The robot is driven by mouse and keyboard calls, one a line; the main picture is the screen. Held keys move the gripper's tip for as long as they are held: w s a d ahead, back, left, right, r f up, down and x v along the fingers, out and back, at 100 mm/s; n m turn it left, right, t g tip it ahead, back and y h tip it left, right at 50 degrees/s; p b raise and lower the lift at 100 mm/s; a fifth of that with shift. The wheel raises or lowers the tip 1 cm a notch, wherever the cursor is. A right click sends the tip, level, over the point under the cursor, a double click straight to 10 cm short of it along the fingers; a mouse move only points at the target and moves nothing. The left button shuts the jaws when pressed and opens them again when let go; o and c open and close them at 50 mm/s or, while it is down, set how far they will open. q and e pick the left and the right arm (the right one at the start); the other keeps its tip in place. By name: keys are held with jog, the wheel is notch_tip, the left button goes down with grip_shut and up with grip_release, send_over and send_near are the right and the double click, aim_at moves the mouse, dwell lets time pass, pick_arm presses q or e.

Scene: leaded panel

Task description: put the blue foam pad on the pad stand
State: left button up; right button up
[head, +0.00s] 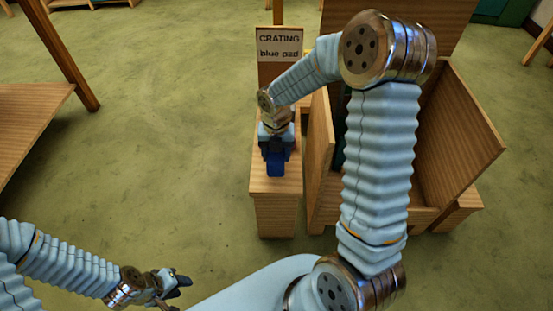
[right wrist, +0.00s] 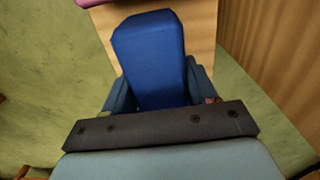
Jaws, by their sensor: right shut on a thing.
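The blue foam pad (head: 275,168) is a dark blue block. In the right wrist view the pad (right wrist: 150,55) sits between the two fingers of my right gripper (right wrist: 160,92). My right gripper (head: 276,150) is shut on it, over the top of the wooden pad stand (head: 260,186). The stand's pale wood top (right wrist: 200,30) shows behind the pad. I cannot tell whether the pad touches it. A sign (head: 279,44) behind the stand reads "CRATING blue pad". My left gripper (head: 182,286) is low at the left, away from the stand; its finger gap is unclear.
A wooden crate (head: 455,140) with raised side boards stands close to the right of the stand, partly hidden by my right arm. A wooden table (head: 30,115) is at the left. The green floor between is clear. A pink edge (right wrist: 92,2) shows at the top of the right wrist view.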

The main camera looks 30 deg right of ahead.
jog(key=shift+w+d+f, duration=0.15)
jog(key=shift+f, duration=1.6)
jog(key=shift+f, duration=0.1)
jog(key=shift+f+b, duration=0.1)
jog(key=shift+b, duration=0.25)
jog(key=o, duration=1)
jog(key=shift+r, duration=0.55)
notch_tip(320, 180, up, 11)
jog(key=shift+r+p, duration=0.15)
jog(key=shift+p, duration=0.75)
